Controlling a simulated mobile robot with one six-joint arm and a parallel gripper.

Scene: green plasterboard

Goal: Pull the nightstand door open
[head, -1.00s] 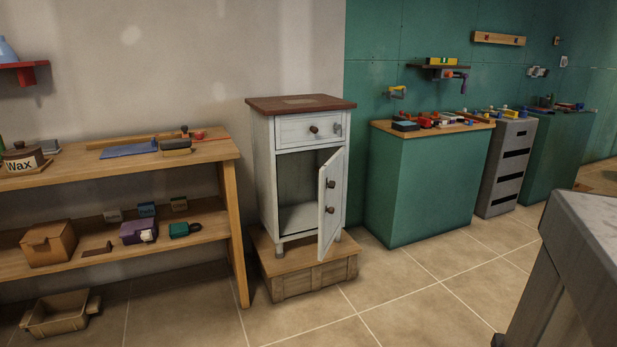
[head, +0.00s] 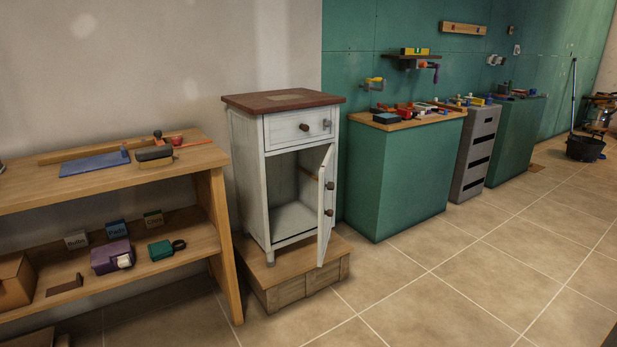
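The white nightstand (head: 247,185) with a brown top stands on a low wooden crate (head: 290,285) against the grey wall. Its door (head: 326,210) is hinged on the right and stands wide open, swung out toward me, showing an empty-looking inside. Two dark knobs (head: 329,186) show on the door. The drawer (head: 298,126) above is shut and has a dark knob and a small grey fitting. My gripper is not in view.
A wooden workbench (head: 214,190) with tools and boxes stands close on the left. A green cabinet (head: 405,185), a grey drawer unit (head: 476,155) and a black bucket (head: 585,148) stand to the right. The tiled floor (head: 450,280) in front is clear.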

